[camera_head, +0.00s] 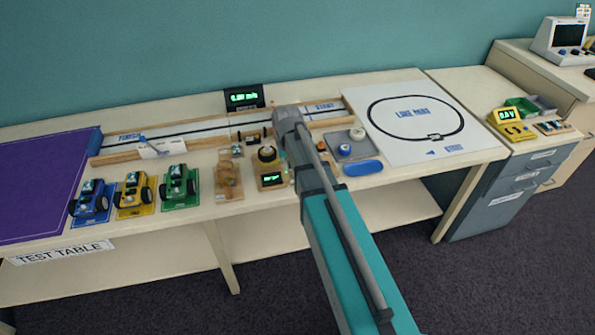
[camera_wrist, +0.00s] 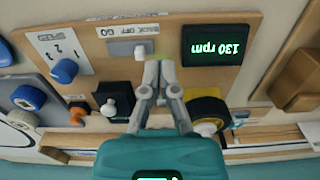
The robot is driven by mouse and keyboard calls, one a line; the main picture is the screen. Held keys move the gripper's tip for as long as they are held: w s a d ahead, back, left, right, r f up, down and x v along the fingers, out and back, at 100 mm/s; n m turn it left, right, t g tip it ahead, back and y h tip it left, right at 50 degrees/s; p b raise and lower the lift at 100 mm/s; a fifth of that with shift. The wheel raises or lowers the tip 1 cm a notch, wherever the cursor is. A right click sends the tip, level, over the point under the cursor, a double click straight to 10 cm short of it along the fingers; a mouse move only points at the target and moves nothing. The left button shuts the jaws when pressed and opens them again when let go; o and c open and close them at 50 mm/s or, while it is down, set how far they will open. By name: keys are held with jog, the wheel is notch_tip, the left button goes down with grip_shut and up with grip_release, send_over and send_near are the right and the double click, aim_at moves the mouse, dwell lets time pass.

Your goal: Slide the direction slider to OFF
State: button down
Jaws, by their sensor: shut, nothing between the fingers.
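The direction slider (camera_wrist: 122,48) shows upside down in the wrist view, a pale slot plate on a wooden panel. Its small printed label strip (camera_wrist: 128,28) reads BACK, OFF, GO. A pale knob seems to stand toward the plate's right side in this view, near the BACK end, but it is small and hard to place exactly. My gripper (camera_wrist: 158,68) is shut and empty, its fingertips just below and right of the slider. I cannot tell whether they touch the knob. In the head view my arm covers the slider and fingertips.
Beside the slider are a green display (camera_wrist: 219,46) reading 130 rpm, a blue dial (camera_wrist: 64,71), a black block with a white knob (camera_wrist: 113,104) and a yellow-and-black wheel (camera_wrist: 206,111). Toy cars (camera_head: 135,193) stand to the left, and a line-mat board (camera_head: 415,116) lies to the right.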

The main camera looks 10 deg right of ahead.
aim_at(292, 176)
jog(key=shift+f+b, duration=1.65)
dwell(0.5)
jog(key=shift+r, duration=0.2)
dwell(0.3)
jog(key=shift+d, duration=0.55)
dwell(1.0)
jog(key=shift+a, duration=0.45)
dwell(0.4)
notch_tip(292, 176, up, 7)
jog(key=p, duration=0.7)
dwell(0.5)
jog(key=s+r+p, duration=0.3)
jog(key=s, duration=0.5)
jog(key=s+r+p, duration=0.3)
jog(key=s, duration=0.5)
jog(key=shift+d+r+p, duration=0.15)
jog(key=shift+d+p, duration=0.2)
jog(key=shift+d, duration=0.1)
